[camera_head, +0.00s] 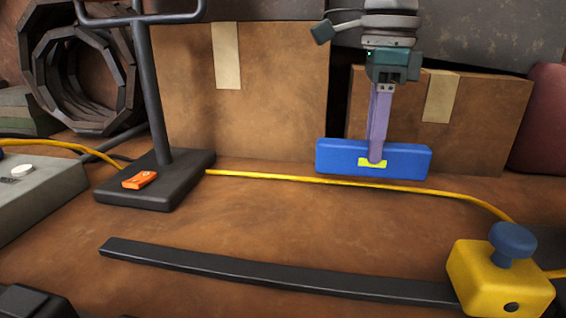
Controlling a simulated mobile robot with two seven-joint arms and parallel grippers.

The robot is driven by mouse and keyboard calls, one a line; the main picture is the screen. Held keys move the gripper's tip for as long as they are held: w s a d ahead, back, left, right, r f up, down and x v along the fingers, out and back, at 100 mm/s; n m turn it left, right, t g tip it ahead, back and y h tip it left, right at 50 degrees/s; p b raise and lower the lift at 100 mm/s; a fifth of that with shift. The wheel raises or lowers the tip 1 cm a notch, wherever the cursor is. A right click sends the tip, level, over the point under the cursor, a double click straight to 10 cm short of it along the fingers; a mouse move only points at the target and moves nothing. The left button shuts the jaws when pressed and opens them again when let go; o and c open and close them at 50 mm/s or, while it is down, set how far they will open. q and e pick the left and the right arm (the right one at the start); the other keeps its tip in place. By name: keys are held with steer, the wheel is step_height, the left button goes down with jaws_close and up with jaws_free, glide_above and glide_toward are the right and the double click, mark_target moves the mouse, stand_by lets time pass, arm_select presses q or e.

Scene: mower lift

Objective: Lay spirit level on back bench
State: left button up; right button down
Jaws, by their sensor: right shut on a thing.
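The spirit level (335,155) is a blue bar with a yellow vial window at its middle. It is roughly horizontal, in front of the cardboard boxes at the right of the head view. My right gripper (377,157) points down from above, with its purple fingers shut on the middle of the level. I cannot tell whether the level's underside touches the brown bench top (270,225) or hangs just above it.
A yellow cable (290,176) runs across the bench just below the level in the picture. A black stand base (125,195) with an orange item (140,180) is left. A long black bar (270,275) and a yellow block with a blue knob (500,278) lie in front. Cardboard boxes (270,90) stand behind.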

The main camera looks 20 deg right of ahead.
step_height(320, 180, down, 3)
steer(key=shift+f+b, duration=0.2)
steer(key=shift+b, duration=0.9)
steer(key=shift+r, duration=0.15)
steer(key=shift+f, duration=0.2)
steer(key=c, duration=0.5)
jaws_free()
arm_select(q)
step_height(320, 180, down, 3)
steer(key=shift+a+f, duration=0.1)
steer(key=shift+a, duration=0.05)
arm_select(e)
steer(key=shift+r, duration=0.1)
arm_select(q)
step_height(320, 180, up, 12)
steer(key=p, duration=1.1)
steer(key=shift+f+p, duration=0.2)
steer(key=shift+p, duration=0.15)
arm_select(e)
step_height(320, 180, up, 12)
steer(key=shift+r, duration=0.15)
